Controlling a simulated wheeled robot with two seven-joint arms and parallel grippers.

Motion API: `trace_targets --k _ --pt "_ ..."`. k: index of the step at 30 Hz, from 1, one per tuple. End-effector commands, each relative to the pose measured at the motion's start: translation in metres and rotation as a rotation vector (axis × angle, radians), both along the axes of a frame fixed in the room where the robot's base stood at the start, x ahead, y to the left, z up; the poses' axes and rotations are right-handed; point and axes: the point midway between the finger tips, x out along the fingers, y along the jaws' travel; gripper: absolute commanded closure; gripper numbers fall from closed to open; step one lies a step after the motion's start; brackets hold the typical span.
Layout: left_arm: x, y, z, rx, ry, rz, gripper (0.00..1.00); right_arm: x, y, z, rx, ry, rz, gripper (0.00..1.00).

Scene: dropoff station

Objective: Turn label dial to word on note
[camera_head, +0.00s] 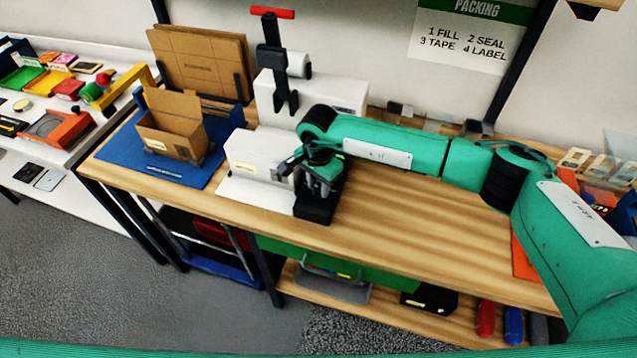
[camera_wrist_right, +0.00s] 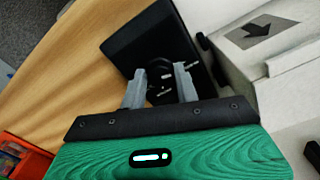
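The label dial (camera_wrist_right: 159,77) is a dark round knob with pale marks, on a black block (camera_wrist_right: 143,34) in the right wrist view. In the head view my right gripper (camera_head: 322,183) points down over the block and hides the dial. No word on a note is readable. My left gripper is out of view.
A red-handled tape press (camera_head: 277,65) rises behind the machine. An open carton (camera_head: 172,125) stands on a blue mat (camera_head: 118,153) at the left. Clear bins (camera_head: 590,163) stand at the far right.

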Motion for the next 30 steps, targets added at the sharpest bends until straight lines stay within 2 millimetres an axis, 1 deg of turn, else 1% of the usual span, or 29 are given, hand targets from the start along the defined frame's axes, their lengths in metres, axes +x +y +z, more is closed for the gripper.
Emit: trace_targets --k 5,11,17,27,28,30 --pt "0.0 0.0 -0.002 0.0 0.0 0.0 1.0 0.0 0.0 -0.001 0.0 0.0 -0.007 0.92" --pt "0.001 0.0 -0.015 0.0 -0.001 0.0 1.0 0.001 -0.001 -0.003 -0.001 -0.002 -0.065 0.92" --pt "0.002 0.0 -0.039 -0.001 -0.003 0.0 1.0 0.001 -0.001 -0.006 0.001 -0.003 -0.196 0.92" --pt "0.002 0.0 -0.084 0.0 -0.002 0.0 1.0 0.001 -0.001 -0.006 0.0 -0.004 -0.5 0.92" --pt "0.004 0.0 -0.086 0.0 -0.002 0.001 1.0 0.001 -0.001 -0.006 0.0 -0.003 -0.525 0.92" --pt "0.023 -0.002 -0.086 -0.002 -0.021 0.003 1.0 0.001 0.0 -0.005 0.001 -0.003 -0.583 0.92"
